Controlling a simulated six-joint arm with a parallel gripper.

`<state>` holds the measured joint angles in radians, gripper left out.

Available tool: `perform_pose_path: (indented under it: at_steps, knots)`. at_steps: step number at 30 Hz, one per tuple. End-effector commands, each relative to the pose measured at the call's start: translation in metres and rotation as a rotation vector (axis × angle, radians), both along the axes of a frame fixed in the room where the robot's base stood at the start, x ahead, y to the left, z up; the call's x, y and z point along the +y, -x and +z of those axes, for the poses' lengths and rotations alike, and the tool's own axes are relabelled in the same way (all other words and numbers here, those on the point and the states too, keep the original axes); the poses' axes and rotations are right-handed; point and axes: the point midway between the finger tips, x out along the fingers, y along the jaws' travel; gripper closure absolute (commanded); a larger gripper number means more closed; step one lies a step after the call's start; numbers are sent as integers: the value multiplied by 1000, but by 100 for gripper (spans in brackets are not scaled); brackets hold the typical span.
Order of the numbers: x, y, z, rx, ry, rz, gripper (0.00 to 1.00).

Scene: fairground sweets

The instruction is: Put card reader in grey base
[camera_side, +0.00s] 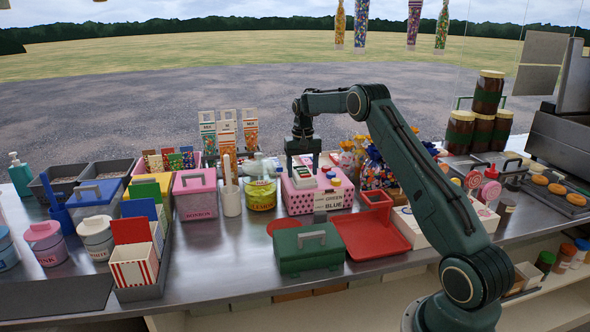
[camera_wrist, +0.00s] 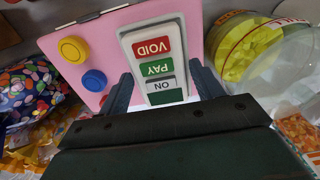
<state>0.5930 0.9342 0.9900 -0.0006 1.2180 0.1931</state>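In the wrist view my gripper (camera_wrist: 160,82) is open around the reader, with a small gap visible at the right finger. Contact at the left finger is unclear. The reader's lower end is hidden by my gripper. I cannot clearly pick out the grey base.
Yellow (camera_wrist: 73,49) and blue (camera_wrist: 94,80) knobs stand on the pink box beside the reader. A yellow-labelled jar (camera_side: 261,193) stands left of the box. A green case (camera_side: 308,250) and a red tray (camera_side: 370,235) lie in front. The counter is crowded.

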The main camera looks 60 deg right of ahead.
Motion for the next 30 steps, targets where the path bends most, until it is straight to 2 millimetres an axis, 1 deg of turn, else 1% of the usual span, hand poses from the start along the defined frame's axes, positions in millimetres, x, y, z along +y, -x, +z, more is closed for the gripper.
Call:
perform_pose_path:
  at_steps: [11,17,23,30]
  knots:
    - [0,0,1,0,0,0,24]
    - [0,0,10,-1,1,0,24]
    - [-1,-1,31,-4,2,0,24]
    - [-1,-1,71,-4,2,0,24]
